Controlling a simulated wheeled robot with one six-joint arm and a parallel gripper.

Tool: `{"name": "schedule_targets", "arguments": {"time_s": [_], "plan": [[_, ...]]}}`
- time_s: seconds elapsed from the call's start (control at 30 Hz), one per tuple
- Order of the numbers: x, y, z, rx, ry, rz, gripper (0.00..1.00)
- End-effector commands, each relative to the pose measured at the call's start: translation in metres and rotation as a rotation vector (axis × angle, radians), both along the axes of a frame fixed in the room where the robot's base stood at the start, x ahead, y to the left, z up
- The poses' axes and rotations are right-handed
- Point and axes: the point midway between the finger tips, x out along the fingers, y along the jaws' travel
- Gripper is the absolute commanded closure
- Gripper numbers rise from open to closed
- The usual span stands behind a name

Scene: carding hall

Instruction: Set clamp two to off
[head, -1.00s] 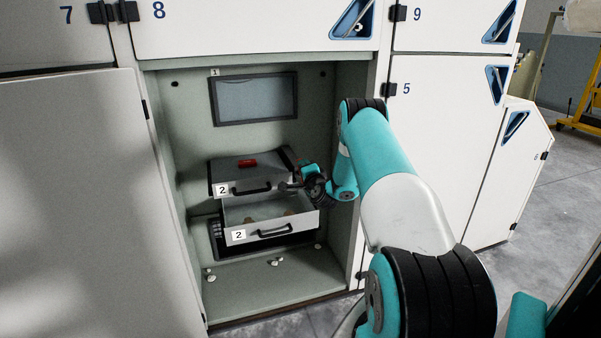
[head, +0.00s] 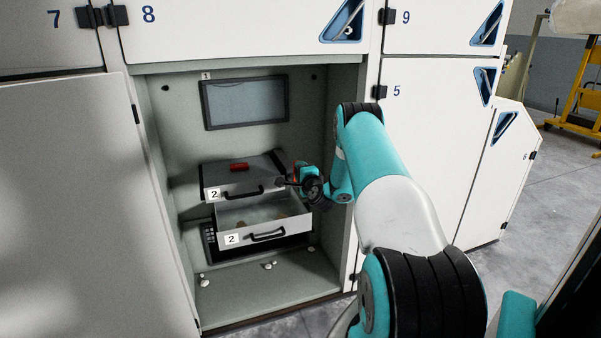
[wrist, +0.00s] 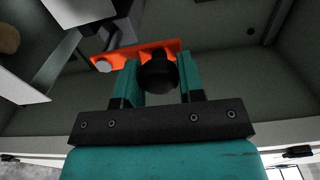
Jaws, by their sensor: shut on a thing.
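In the wrist view my gripper (wrist: 158,72) has its two teal fingers on either side of a round black knob (wrist: 158,78), shut on it. The knob sits in front of an orange plate (wrist: 128,57), which also carries a pale round button (wrist: 104,66). In the head view my gripper (head: 295,181) is at the right side of a grey unit labelled 2 (head: 240,181) inside the recess. The knob is too small to make out there. No clamp label or off mark can be read.
A red piece (head: 239,167) lies on top of the unit. Below it a drawer labelled 2 (head: 270,235) stands open, with brownish things inside. A dark screen (head: 245,102) is on the back wall. Several pale knobs stand on the recess floor (head: 275,290). White doors flank the recess.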

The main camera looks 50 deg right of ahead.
Motion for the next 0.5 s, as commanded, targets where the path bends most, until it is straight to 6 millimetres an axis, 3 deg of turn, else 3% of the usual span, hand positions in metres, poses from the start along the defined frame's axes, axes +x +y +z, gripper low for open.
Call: {"name": "schedule_targets", "arguments": {"time_s": [0.03, 0.1, 0.13, 0.5], "plan": [[-0.0009, -0.0012, 0.0, 0.0, -0.001, -0.003, 0.6], [-0.0009, -0.0012, 0.0, 0.0, -0.001, -0.003, 0.44], [-0.0008, -0.0011, 0.0, 0.0, -0.001, -0.003, 0.4], [-0.0044, 0.0015, -0.0011, 0.001, 0.0, -0.001, 0.4]]}}
